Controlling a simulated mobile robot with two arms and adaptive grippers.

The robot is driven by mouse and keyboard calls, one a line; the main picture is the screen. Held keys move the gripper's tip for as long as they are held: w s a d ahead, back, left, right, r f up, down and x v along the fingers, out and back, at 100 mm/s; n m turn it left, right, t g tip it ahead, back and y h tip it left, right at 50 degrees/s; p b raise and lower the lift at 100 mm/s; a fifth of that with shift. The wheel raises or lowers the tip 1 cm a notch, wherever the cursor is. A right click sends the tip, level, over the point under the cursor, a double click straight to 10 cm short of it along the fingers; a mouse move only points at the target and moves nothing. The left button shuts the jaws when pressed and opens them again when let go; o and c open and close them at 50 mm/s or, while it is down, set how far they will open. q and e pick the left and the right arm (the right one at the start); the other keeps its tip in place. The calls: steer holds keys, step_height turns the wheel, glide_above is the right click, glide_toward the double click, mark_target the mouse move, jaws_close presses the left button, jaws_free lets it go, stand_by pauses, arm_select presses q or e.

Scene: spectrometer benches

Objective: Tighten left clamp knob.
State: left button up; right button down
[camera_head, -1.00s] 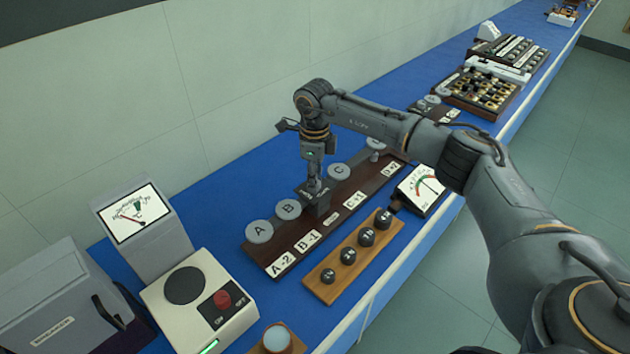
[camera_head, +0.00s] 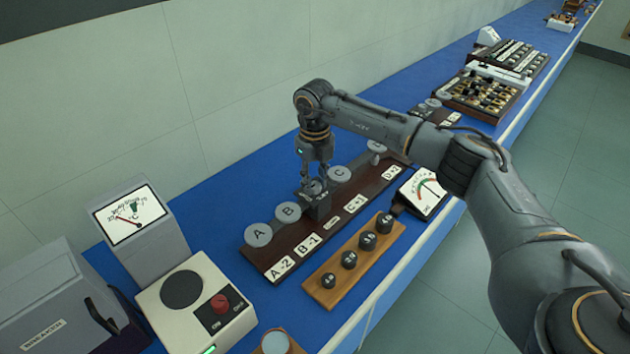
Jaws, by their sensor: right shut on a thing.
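A long dark wooden board (camera_head: 272,262) on the blue bench carries grey discs marked A (camera_head: 258,235), B (camera_head: 288,213) and C (camera_head: 340,174). A dark clamp block (camera_head: 319,207) stands on it between B and C. My right gripper (camera_head: 315,184) points straight down over this block, shut on the small clamp knob at its top. The fingers hide most of the knob. A further grey disc with a small knob (camera_head: 377,147) sits at the board's far end, close to my arm. My left gripper is out of view.
A lighter wooden strip with several black knobs (camera_head: 322,289) lies in front. A dial meter (camera_head: 424,192) stands to its right. A white box with a red knob (camera_head: 205,318) and another meter (camera_head: 137,223) stand at left. Blue bench (camera_head: 225,185) is bare behind the board.

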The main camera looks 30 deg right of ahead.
mark_target(314, 185)
stand_by(0.5)
steer(key=c, duration=1)
jaws_free()
step_height(314, 185, up, 12)
